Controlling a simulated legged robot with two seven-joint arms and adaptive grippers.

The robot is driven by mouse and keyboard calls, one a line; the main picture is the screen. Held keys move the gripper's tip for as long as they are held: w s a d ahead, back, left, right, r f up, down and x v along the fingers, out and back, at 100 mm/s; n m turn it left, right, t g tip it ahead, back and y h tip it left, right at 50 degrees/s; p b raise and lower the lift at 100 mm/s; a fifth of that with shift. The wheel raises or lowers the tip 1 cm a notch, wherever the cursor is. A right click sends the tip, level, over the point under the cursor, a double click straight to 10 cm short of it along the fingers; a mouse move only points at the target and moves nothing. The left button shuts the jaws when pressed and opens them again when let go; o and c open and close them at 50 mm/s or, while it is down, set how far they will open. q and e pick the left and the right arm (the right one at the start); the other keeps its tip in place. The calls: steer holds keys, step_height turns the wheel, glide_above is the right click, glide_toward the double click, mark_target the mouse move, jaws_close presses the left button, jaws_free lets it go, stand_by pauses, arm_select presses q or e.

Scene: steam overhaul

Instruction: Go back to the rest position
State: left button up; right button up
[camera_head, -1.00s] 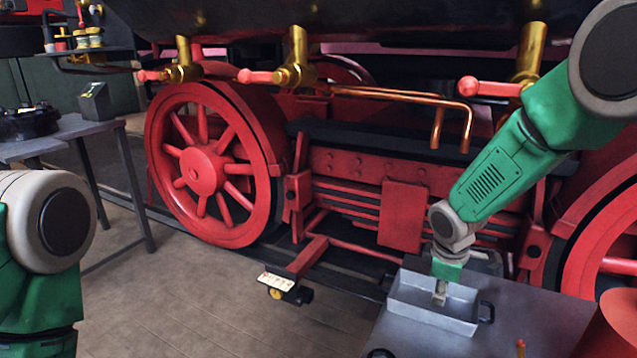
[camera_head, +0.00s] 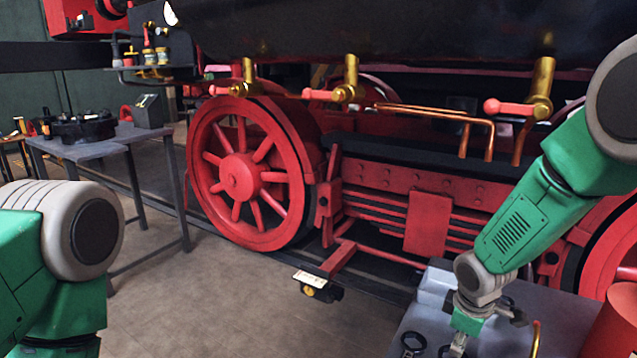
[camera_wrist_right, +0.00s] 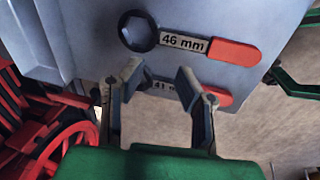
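My right gripper (camera_head: 487,327) is over the grey table at the lower right of the head view. In the right wrist view its two fingers (camera_wrist_right: 160,77) are spread apart with nothing between them. A ring wrench labelled 46 mm (camera_wrist_right: 182,41), with a red handle, lies on the table just beyond the fingertips. A second wrench labelled 41 mm (camera_wrist_right: 222,97) is partly hidden by the fingers. My left arm shows at the left edge of the head view; its gripper is outside the frame.
The locomotive's red wheel (camera_head: 240,176) and frame stand behind the table. Another grey table (camera_head: 100,148) with a black part (camera_head: 84,127) stands at the left. The floor between the tables is clear.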

steer(key=s+f+m+p, duration=0.1)
steer(key=s, duration=0.2)
steer(key=s+a+f+m+p, duration=0.1)
steer(key=s+f, duration=0.1)
steer(key=s, duration=0.1)
steer(key=s+f+y, duration=0.1)
steer(key=s+f, duration=0.1)
steer(key=s, duration=0.2)
steer(key=shift+a+m+g+p, duration=0.3)
steer(key=shift+m+p, duration=0.1)
steer(key=s+m+p, duration=0.1)
steer(key=s, duration=0.2)
steer(key=s+f, duration=0.1)
steer(key=s, duration=0.2)
steer(key=s+m+p, duration=0.1)
steer(key=s, duration=0.2)
steer(key=shift+s+a+f+m+g+p, duration=0.1)
steer(key=shift+f+m+g+p, duration=0.2)
steer(key=shift+f+p, duration=0.1)
steer(key=s+d+r+m+p, duration=0.1)
steer(key=s+m, duration=0.1)
steer(key=s, duration=0.5)
steer(key=s+r+m+p, duration=0.1)
steer(key=s+m+p, duration=0.1)
steer(key=s, duration=0.6)
steer(key=shift+s+d+r+m, duration=0.25)
steer(key=shift+d+r+m, duration=0.05)
steer(key=shift+d+m, duration=0.1)
